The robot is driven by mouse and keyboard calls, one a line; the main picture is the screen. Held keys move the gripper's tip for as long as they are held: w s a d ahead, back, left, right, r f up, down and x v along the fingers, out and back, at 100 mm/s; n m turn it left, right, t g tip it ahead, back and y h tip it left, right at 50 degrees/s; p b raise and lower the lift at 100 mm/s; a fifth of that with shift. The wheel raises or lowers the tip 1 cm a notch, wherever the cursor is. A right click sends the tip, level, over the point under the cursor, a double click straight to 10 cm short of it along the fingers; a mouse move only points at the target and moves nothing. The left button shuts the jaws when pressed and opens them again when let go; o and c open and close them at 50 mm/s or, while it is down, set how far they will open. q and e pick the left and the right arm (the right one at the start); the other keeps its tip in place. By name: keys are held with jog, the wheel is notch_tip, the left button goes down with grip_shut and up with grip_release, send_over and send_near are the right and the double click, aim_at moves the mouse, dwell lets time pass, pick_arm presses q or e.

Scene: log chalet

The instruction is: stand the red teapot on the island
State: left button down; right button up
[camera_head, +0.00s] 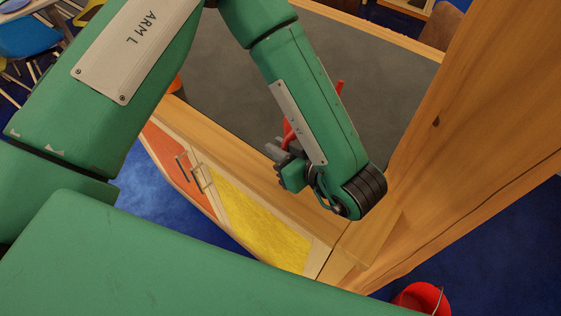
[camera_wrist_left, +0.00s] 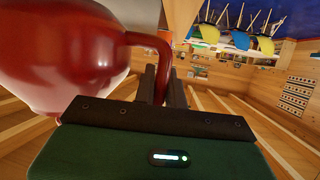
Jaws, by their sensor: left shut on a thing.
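The red teapot (camera_head: 290,134) is mostly hidden behind my left forearm in the head view; only small red parts show on either side of it. In the left wrist view the teapot's rounded, glossy body (camera_wrist_left: 65,50) fills the upper left. My left gripper (camera_head: 276,152) is shut on the teapot's handle, and its fingers (camera_wrist_left: 160,85) are on both sides of the handle in the wrist view. The island (camera_head: 390,85) has a dark grey top with a wooden rim. Gripper and teapot appear over its near part; any gap beneath is hidden. My right gripper is not in view.
A large wooden panel (camera_head: 485,130) rises along the right. Yellow (camera_head: 265,228) and orange (camera_head: 170,158) cupboard fronts face the near side. A red bucket (camera_head: 422,298) is at lower right. A blue chair (camera_head: 28,38) stands at far left. The visible grey top looks clear.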

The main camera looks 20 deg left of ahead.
pick_arm(q)
notch_tip(320, 180, down, 7)
jog(key=shift+f+p, duration=0.1)
jog(key=shift+p, duration=1.05)
jog(key=shift+f, duration=0.1)
jog(key=shift+f, duration=0.1)
jog(key=c, duration=1.5)
grip_release()
jog(key=shift+o, duration=0.2)
